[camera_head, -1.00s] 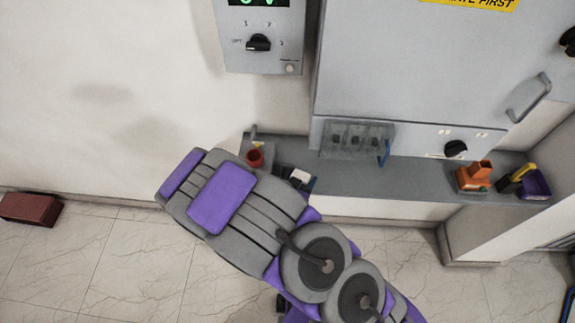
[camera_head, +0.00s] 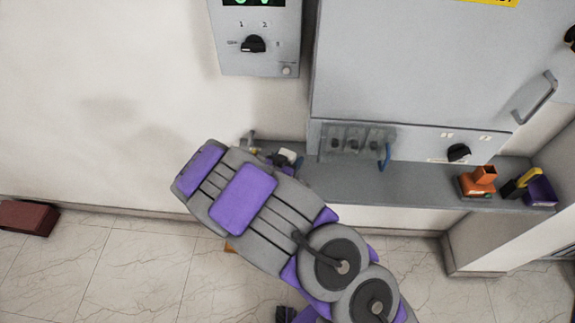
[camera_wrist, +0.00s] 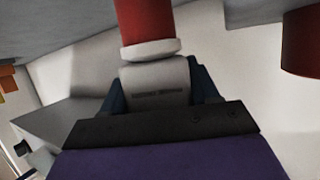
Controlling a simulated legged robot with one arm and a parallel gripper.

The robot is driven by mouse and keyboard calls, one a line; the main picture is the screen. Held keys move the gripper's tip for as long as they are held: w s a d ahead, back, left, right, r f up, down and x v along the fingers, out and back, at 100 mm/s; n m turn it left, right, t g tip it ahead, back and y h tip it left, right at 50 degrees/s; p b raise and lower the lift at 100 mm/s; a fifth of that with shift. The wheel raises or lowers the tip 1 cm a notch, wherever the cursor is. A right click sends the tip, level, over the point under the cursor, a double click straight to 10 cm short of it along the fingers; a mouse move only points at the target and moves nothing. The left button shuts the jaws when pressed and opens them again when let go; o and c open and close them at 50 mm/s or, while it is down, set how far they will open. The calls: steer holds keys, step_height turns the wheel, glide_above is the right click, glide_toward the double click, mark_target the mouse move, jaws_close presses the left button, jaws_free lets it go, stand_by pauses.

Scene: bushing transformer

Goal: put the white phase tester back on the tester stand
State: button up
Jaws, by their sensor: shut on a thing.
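The white phase tester (camera_wrist: 157,72) has a pale body and a red end (camera_wrist: 144,20). In the wrist view it sits between the dark blue fingers of my gripper (camera_wrist: 160,92), which is shut on it. In the head view the tester's white part (camera_head: 287,154) shows just past my arm, above the left part of the grey shelf. A dark red cylinder (camera_wrist: 302,42), probably the cup of the tester stand, is at the upper right of the wrist view, apart from the tester. In the head view my arm hides that cup.
The grey shelf (camera_head: 400,185) runs under the large cabinet. An orange object (camera_head: 478,183) and a purple holder (camera_head: 540,190) stand at its right end. A control box (camera_head: 258,45) hangs above left. The middle of the shelf is clear.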

steer(key=f, duration=0.3)
steer(key=shift+d+f+b, duration=0.15)
steer(key=shift+d+b, duration=0.1)
steer(key=shift+b, duration=0.15)
steer(key=shift+a, duration=0.3)
steer(key=o, duration=0.9)
steer(key=shift+a, duration=0.15)
steer(key=shift+o, duration=1.4)
steer(key=shift+d, duration=0.35)
steer(key=shift+s+a+r, duration=0.25)
steer(key=shift+s+a, duration=0.15)
steer(key=shift+s, duration=0.1)
steer(key=p+v, duration=0.1)
steer(key=v, duration=0.9)
steer(key=shift+s+a+p, duration=0.2)
steer(key=shift+s+p, duration=0.15)
steer(key=shift+p, duration=0.05)
